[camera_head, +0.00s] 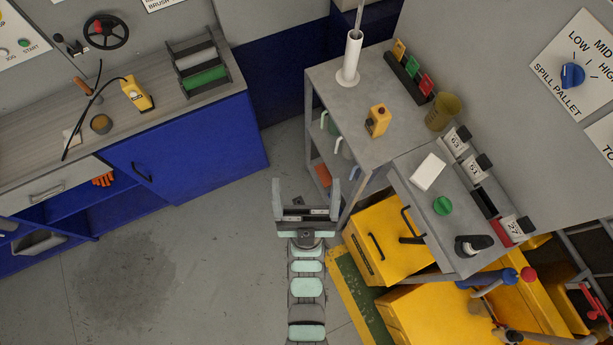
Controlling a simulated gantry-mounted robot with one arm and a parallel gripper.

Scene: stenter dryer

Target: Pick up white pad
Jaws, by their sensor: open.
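A white rectangular pad (427,171) lies flat on the lower grey shelf (425,202) at the right, tilted at an angle to the shelf edge. My gripper (306,187) is at the picture's middle, over the floor and left of the shelf, with its two fingers spread apart and nothing between them. The pad is to the right of the gripper and apart from it.
Near the pad are a green round knob (442,205), a black cylindrical item (473,244) and small numbered cards (456,142). A grey table (350,109) with a yellow device (377,121) stands behind. Yellow cabinets (387,243) are below the shelf. Floor at the left is clear.

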